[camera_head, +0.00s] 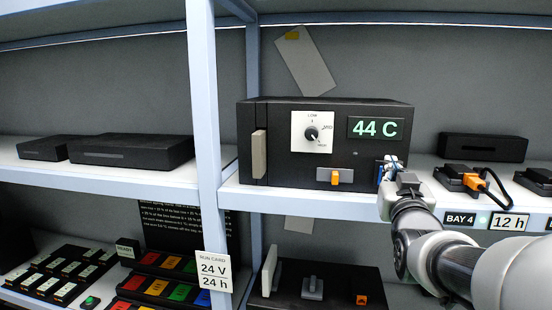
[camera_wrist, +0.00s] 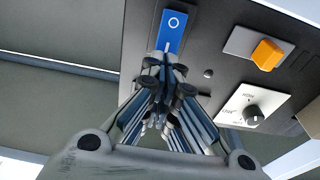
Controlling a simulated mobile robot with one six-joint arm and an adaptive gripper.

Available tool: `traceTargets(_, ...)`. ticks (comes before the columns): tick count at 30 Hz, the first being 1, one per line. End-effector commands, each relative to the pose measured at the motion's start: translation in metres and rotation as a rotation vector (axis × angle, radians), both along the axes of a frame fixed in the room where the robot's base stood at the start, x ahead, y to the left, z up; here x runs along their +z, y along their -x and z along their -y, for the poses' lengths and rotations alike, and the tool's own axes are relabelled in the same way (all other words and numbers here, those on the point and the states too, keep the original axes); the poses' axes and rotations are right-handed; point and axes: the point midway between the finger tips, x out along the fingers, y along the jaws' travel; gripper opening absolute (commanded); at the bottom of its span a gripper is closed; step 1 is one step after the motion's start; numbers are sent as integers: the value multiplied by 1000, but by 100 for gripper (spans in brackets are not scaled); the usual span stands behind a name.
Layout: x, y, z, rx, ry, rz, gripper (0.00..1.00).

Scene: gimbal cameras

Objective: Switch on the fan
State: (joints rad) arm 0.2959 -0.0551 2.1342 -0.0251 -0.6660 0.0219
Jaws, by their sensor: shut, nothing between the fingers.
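A black unit (camera_head: 270,120) on the shelf has a lit display (camera_head: 375,128) reading 44 C. Its white dial plate carries a black knob (camera_head: 311,133) with marks including LOW and MID; the knob also shows in the wrist view (camera_wrist: 252,114). A blue rocker switch (camera_wrist: 172,30) with a circle and a line mark is on the same face. In the head view it is mostly hidden by my gripper (camera_head: 392,163). In the wrist view my gripper (camera_wrist: 168,75) is shut and empty, its tips at the rocker's line-marked end; contact cannot be told.
An orange toggle (camera_head: 335,177) on a grey plate is beside the rocker, also in the wrist view (camera_wrist: 267,54). A pale handle (camera_head: 259,154) is at the unit's left. A shelf post (camera_head: 207,100) is left.

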Motion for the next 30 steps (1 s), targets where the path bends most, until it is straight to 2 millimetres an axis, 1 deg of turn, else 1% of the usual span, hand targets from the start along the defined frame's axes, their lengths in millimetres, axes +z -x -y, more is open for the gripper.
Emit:
traceTargets(4, 1, -8, 2, 0, 0, -1, 0)
traceTargets(14, 1, -9, 2, 0, 0, -1, 0)
traceTargets(17, 4, -11, 3, 0, -6, -19, 0)
traceTargets(21, 13, -19, 5, 1, -29, -100, 0)
traceTargets(24, 6, -19, 5, 1, -29, -102, 0)
traceTargets(30, 5, -19, 5, 1, -29, -100, 0)
